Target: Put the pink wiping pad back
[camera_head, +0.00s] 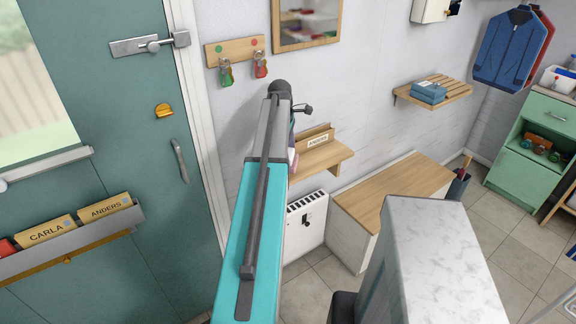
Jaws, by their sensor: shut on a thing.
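My arm reaches away from me to the back wall, and its wrist covers most of my gripper (293,135). The gripper is beside the left end of a small wooden wall shelf (325,156) with a label reading ANDERS. A narrow strip of the pink wiping pad (292,157) shows at the gripper, just right of my arm. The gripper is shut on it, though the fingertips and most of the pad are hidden. I cannot tell whether the pad touches the shelf.
A teal door (120,150) with a file rack (80,241) is at the left. A hook board (235,50) hangs above the arm. A white heater (307,222) and a wood-topped bench (392,191) stand below the shelf. A slatted shelf (452,89) holds folded blue cloths.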

